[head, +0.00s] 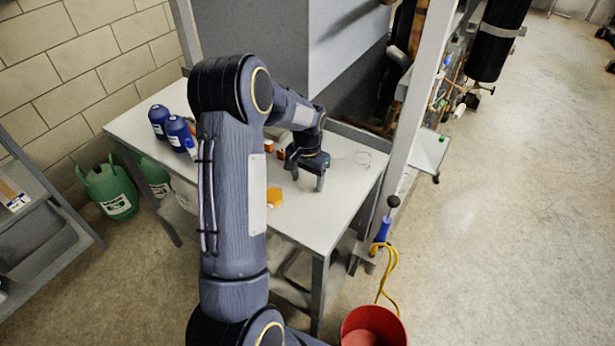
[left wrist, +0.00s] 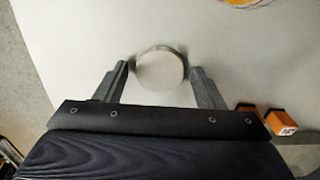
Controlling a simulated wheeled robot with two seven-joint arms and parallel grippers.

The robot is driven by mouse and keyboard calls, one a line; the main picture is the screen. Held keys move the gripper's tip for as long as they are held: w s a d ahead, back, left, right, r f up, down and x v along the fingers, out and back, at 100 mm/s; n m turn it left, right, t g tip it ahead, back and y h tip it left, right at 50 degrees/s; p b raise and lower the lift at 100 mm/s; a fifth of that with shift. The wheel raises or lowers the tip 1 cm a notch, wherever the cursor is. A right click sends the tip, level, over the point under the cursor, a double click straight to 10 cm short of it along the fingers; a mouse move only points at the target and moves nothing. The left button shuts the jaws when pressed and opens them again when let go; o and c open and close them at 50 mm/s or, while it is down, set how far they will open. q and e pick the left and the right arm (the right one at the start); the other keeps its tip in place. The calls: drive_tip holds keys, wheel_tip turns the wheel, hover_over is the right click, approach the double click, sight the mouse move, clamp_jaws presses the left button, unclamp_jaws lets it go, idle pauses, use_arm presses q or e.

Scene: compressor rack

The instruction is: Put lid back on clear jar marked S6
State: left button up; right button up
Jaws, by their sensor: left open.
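My left gripper (head: 308,178) reaches low over the grey-white table, near its right part. In the left wrist view my left gripper (left wrist: 160,80) is open, its two fingers apart. A round, pale grey disc-like thing (left wrist: 160,69) lies between the fingertips, with a thin darker rim at its top edge. I cannot tell whether it is the lid or the top of the clear jar. No S6 mark is readable. In the head view the gripper and forearm hide this spot. My right gripper is not in view.
The table (head: 310,225) also bears blue bottles (head: 178,132), small orange boxes (head: 281,153), an orange-yellow item (head: 274,198) and a thin wire loop (head: 363,158). An orange box (left wrist: 283,122) lies right of the gripper. A rack post (head: 412,110) rises beside the table; a red bucket (head: 373,328) stands in front.

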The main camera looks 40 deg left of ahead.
sight(307, 183)
use_arm(q)
drive_tip(key=shift+c, duration=0.2)
drive_tip(key=c, duration=0.7)
drive_tip(key=shift+r+p, duration=2.05)
drive_tip(key=shift+r, duration=1.1)
drive_tip(key=s+a+r, duration=0.4)
drive_tip(key=s+r, duration=0.2)
drive_tip(key=s, duration=0.4)
drive_tip(key=shift+s+d+f+b, duration=0.1)
drive_tip(key=shift+f+b, duration=1)
drive_tip(key=shift+b, duration=0.05)
drive_tip(key=shift+s+d+f+b, duration=0.1)
drive_tip(key=shift+f+b, duration=0.95)
drive_tip(key=shift+b, duration=0.05)
